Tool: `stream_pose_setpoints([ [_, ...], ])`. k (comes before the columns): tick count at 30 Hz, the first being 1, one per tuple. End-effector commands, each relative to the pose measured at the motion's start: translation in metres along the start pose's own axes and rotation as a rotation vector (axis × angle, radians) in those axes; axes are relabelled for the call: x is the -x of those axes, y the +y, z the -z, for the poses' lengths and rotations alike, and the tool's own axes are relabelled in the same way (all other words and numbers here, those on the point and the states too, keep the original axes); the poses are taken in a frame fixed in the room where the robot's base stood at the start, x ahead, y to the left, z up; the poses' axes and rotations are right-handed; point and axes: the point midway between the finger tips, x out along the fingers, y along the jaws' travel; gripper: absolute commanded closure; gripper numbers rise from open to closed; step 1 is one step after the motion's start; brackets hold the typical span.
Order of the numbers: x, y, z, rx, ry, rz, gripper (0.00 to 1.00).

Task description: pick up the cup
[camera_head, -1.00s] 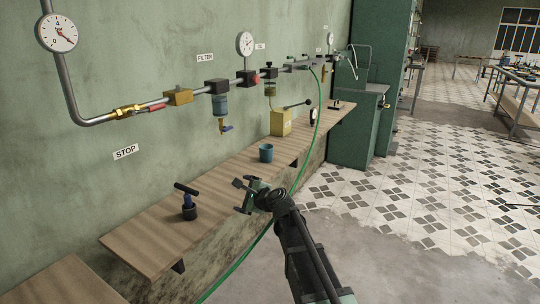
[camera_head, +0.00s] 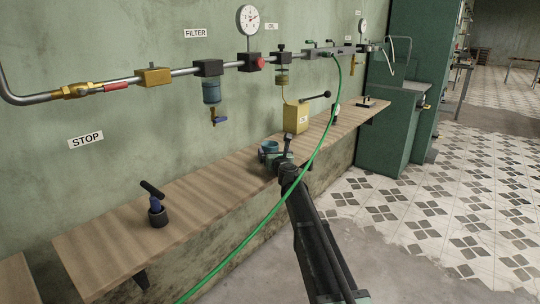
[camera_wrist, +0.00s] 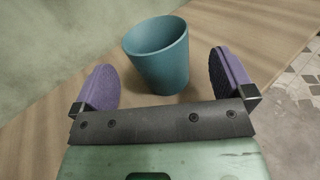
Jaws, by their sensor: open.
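The cup (camera_wrist: 160,62) is blue-teal, empty-looking and upright on the wooden bench. In the wrist view it stands between and slightly beyond the two purple finger pads of my gripper (camera_wrist: 170,85), with a gap on each side. My gripper is open and holds nothing. In the head view my gripper (camera_head: 276,153) is at the bench, and the cup (camera_head: 270,146) shows just behind it, its lower part hidden by the gripper.
A yellow box with a lever (camera_head: 296,118) stands beyond the cup. Pipes and a filter (camera_head: 212,92) line the wall.

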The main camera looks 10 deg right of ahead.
Motion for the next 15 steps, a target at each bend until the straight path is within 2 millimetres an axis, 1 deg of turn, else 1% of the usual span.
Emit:
stream_pose_setpoints([
  [2,-0.001,0.000,0.000,0.001,0.000,0.000,0.00],
  [4,-0.008,0.001,0.000,0.001,0.000,-0.001,0.00],
  [10,-0.046,0.004,-0.001,0.001,0.000,0.000,0.00],
  [12,-0.052,0.004,-0.001,0.001,0.000,0.000,0.00],
  [15,-0.051,0.004,-0.001,0.001,0.000,0.000,0.00],
])
